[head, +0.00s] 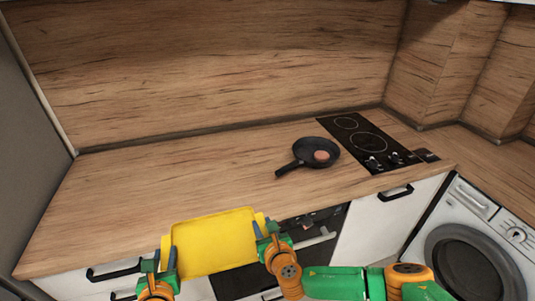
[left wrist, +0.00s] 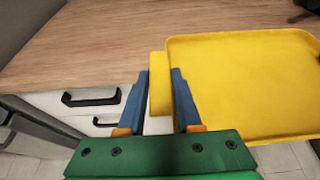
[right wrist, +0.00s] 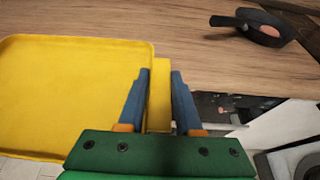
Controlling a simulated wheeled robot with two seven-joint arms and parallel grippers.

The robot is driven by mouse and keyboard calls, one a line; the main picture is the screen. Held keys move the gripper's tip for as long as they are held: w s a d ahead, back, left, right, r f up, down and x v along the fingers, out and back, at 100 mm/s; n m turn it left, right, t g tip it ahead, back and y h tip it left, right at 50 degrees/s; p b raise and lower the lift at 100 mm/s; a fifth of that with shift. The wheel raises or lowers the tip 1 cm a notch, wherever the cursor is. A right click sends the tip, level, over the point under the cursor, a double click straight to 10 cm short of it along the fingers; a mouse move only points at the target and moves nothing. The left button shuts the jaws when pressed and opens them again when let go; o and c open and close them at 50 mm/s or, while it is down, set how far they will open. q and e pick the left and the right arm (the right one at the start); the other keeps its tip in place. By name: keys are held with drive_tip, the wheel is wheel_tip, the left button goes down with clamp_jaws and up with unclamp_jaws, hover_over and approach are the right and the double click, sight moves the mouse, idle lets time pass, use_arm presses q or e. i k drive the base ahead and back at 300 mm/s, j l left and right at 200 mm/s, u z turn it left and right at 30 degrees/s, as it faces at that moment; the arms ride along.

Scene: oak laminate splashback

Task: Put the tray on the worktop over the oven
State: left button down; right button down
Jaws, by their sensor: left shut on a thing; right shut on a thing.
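The yellow tray (head: 214,242) is held between my two grippers at the worktop's front edge in the head view, and it is empty. My left gripper (head: 170,262) is shut on the tray's left handle, and the left wrist view shows the blue fingers on both sides of that handle (left wrist: 160,85). My right gripper (head: 264,235) is shut on the tray's right handle (right wrist: 159,95). The wooden worktop (head: 180,180) is bare on its left and middle parts. The dark oven (head: 240,283) is under the worktop, partly hidden behind the tray and my right gripper.
A black pan (head: 300,160) with a round brownish item (head: 321,156) in it stands on the worktop, left of the black hob (head: 358,138). A washing machine (head: 470,250) is at the right. White cabinets with black handles (head: 113,270) flank the oven.

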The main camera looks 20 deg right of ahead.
sight(228, 188)
drive_tip(key=i+l, duration=0.15)
drive_tip(key=i, duration=0.25)
drive_tip(key=i+l, duration=0.2)
drive_tip(key=i, duration=0.25)
